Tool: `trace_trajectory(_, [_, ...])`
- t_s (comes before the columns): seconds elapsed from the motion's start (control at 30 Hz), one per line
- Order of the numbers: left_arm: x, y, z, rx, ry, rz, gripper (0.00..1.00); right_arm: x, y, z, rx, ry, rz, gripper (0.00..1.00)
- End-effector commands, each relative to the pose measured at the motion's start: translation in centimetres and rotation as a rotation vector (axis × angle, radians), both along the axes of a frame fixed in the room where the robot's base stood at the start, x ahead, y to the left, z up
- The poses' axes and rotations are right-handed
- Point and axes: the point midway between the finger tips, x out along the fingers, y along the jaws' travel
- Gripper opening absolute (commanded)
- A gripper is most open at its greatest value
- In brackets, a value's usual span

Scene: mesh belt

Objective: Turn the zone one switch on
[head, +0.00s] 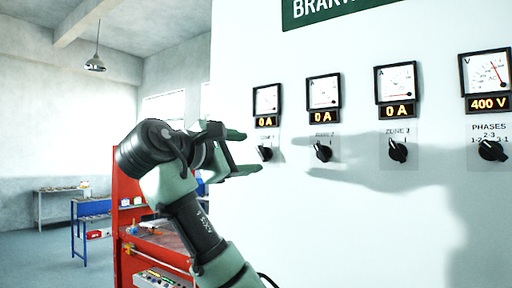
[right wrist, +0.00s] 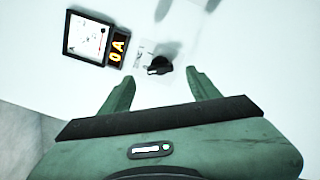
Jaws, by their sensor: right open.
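The zone one switch (head: 264,153) is a black rotary knob, leftmost on the white panel (head: 350,220), under a meter (head: 267,99) and a display reading 0 A. Its pointer looks slanted. In the right wrist view the knob (right wrist: 159,66) lies just beyond and between the fingertips. My right gripper (head: 246,152) is open and empty, just left of the knob, its fingers toward the panel. It also shows in the right wrist view (right wrist: 160,82). I cannot see contact with the knob. My left gripper is not in view.
To the right are the zone two knob (head: 323,152), the zone three knob (head: 398,150) and the phases knob (head: 491,150), whose display reads 400 V. A red cart (head: 128,190) stands left of the panel, with a blue table (head: 92,213) farther back.

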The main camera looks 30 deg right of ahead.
Motion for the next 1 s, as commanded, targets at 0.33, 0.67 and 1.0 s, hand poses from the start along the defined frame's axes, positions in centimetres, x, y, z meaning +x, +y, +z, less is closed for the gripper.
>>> trace_trajectory(0.33, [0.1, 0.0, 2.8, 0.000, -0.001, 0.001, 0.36, 1.9, -4.3, 0.2, -0.001, 0.000, 0.001, 0.62])
trace_trajectory(0.67, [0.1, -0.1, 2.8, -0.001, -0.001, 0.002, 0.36, 2.0, -4.7, 0.0, -0.001, -0.001, 0.002, 0.62])
trace_trajectory(1.0, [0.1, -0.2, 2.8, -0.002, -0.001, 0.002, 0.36, 2.0, -4.7, 0.0, 0.001, -0.003, 0.001, 0.00])
